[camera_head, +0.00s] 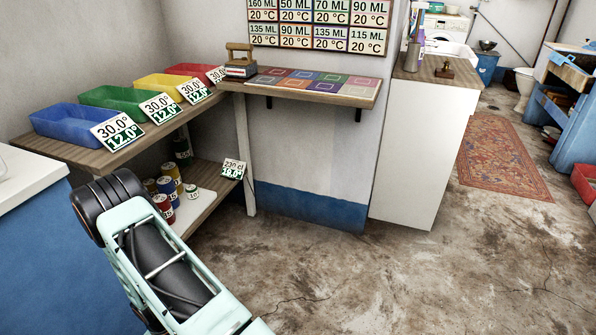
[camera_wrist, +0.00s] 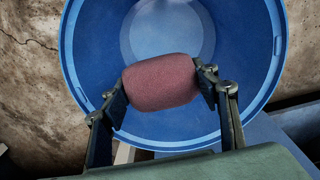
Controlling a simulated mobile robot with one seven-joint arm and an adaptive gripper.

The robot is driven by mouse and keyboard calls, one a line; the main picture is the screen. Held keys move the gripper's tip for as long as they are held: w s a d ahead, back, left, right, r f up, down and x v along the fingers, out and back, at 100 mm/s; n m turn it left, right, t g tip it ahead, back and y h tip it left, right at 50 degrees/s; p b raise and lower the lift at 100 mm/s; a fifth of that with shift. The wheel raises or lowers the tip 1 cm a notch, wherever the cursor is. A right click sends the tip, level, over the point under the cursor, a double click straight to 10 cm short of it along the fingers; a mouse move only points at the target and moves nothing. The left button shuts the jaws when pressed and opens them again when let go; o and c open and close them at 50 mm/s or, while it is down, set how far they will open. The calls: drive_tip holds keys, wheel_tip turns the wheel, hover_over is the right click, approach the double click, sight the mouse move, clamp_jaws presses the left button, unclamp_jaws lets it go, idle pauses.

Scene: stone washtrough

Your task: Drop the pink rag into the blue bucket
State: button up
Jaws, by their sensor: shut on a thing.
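The pink rag (camera_wrist: 161,82) is a rolled, dusky pink bundle in the wrist view. My gripper (camera_wrist: 162,86) is shut on it, with one dark finger at each end of the roll. The blue bucket (camera_wrist: 246,101) is round and open, and its mouth lies behind the rag in this view. The rag appears over the bucket's opening, within its rim. I cannot tell how far above the rim or inside it the rag is. The head view shows part of my arm at the lower left, but not my gripper, the rag or the bucket.
In the head view, blue (camera_head: 73,122), green (camera_head: 122,97), yellow and red trays stand on a wooden shelf with price cards. Several cans (camera_head: 165,190) sit below. A white cabinet (camera_head: 415,150) stands right of centre. The concrete floor (camera_head: 380,275) in front is clear.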

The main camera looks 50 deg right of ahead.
drive_tip(key=shift+f, duration=0.5)
drive_tip(key=o, duration=1.1)
drive_tip(key=shift+o, duration=0.2)
wheel_tip(320, 180, up, 12)
drive_tip(key=shift+r, duration=0.1)
